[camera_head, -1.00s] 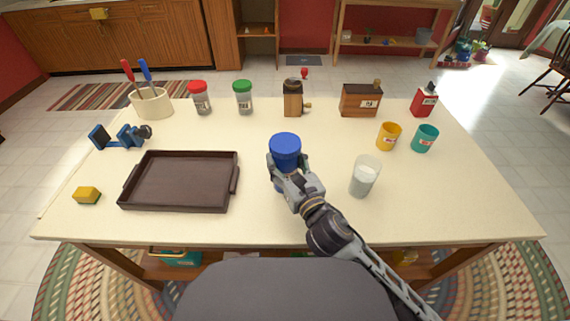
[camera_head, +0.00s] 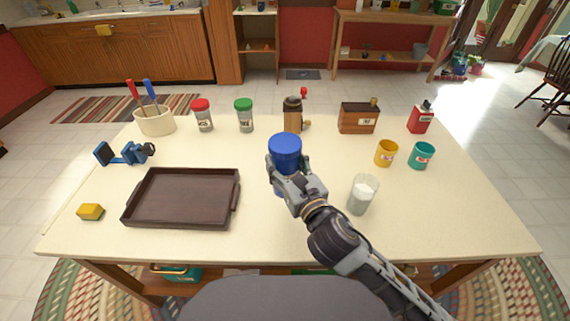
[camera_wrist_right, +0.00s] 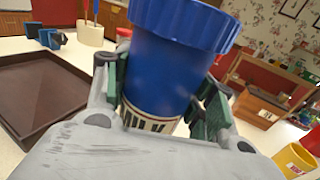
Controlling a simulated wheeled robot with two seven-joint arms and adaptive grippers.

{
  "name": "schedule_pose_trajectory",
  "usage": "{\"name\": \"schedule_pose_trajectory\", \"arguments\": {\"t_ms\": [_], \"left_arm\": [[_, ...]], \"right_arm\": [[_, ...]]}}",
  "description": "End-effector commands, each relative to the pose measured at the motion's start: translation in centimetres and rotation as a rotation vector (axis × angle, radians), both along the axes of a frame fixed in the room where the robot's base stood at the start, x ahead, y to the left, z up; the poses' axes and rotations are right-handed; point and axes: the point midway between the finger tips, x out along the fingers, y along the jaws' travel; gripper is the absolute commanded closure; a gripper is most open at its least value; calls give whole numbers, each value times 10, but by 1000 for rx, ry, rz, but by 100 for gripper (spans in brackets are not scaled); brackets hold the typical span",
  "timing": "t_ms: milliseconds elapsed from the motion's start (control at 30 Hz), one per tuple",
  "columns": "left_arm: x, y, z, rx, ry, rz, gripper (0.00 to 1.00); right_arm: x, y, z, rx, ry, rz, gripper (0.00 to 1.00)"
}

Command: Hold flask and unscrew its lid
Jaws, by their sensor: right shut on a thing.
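The blue flask (camera_head: 285,163) with its blue ridged lid (camera_head: 285,141) is upright near the middle of the table. My right gripper (camera_head: 289,177) is shut around the flask's body from the near side, below the lid. In the right wrist view the flask (camera_wrist_right: 165,75) fills the space between the green-padded fingers, and the ridged lid (camera_wrist_right: 190,20) is on top. A pale label with dark letters shows low on the flask. The flask's base is hidden by the gripper, so I cannot tell whether it touches the table. My left gripper is not in view.
A dark tray (camera_head: 131,214) lies left of the flask, and a glass of milky liquid (camera_head: 362,196) stands close to the right. Yellow (camera_head: 386,153) and teal (camera_head: 421,156) cups stand further right. Jars, a grinder and a wooden box line the back. The table front centre is clear.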

Motion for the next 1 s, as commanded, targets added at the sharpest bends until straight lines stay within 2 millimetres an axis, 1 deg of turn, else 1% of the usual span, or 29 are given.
{"name": "schedule_pose_trajectory", "arguments": {"t_ms": [533,1000], "left_arm": [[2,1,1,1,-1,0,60],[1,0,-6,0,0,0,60]], "right_arm": [[0,0,0,1,-2,1,75],[0,0,-10,0,-2,0,75]]}}
